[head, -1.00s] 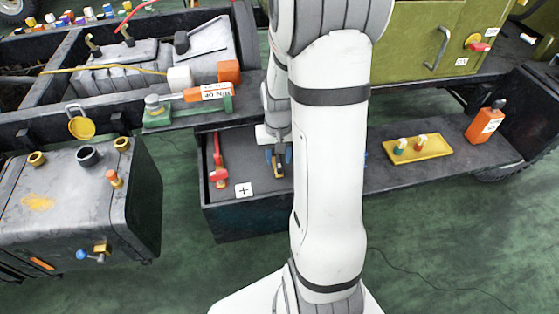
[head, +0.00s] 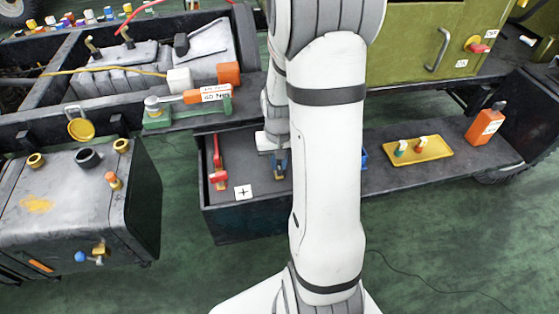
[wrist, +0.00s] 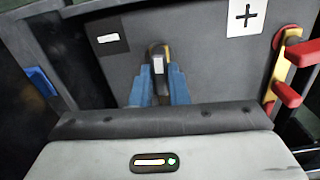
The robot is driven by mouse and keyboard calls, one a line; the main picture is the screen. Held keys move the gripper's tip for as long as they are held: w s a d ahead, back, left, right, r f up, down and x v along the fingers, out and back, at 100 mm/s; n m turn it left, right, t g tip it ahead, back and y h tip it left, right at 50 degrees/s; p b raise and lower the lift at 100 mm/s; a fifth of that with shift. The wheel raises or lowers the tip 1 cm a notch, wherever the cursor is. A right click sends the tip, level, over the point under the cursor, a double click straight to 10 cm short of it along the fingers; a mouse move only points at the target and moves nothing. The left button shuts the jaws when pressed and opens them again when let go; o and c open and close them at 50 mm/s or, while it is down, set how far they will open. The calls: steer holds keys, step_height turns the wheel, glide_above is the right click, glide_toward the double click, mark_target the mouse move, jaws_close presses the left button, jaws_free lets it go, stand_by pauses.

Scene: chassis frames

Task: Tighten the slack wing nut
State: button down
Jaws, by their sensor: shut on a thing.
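My gripper (wrist: 160,88) has blue fingers that point down at the dark tray top. They are shut on a small pale grey upright piece (wrist: 158,64), which I take to be the wing nut. It is mostly hidden by the fingers. A dark, tan-edged clamp (wrist: 152,48) shows just behind it, beside a minus label (wrist: 108,39). In the head view my gripper (head: 281,164) is partly hidden by my arm. A red clamp (head: 218,163) with brass parts lies to its left, above a plus label (head: 243,192). The red clamp also shows in the wrist view (wrist: 289,88).
A blue object (head: 364,154) is close to the right of my arm. A yellow tray (head: 435,152) with two small items and an orange bottle (head: 484,127) stand farther right. An orange-handled tool (head: 205,96) lies on a green base (head: 160,121). A tank (head: 60,215) is at left.

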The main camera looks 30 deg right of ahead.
steer(key=shift+m, duration=0.3)
steer(key=m, duration=0.3)
steer(key=shift+m+p, duration=0.3)
steer(key=shift+m, duration=0.1)
steer(key=m, duration=0.3)
steer(key=shift+m, duration=0.3)
steer(key=m, duration=0.3)
steer(key=shift+p, duration=0.35)
steer(key=shift+m, duration=1.9)
steer(key=shift+s, duration=0.1)
steer(key=c, duration=1.4)
jaws_free()
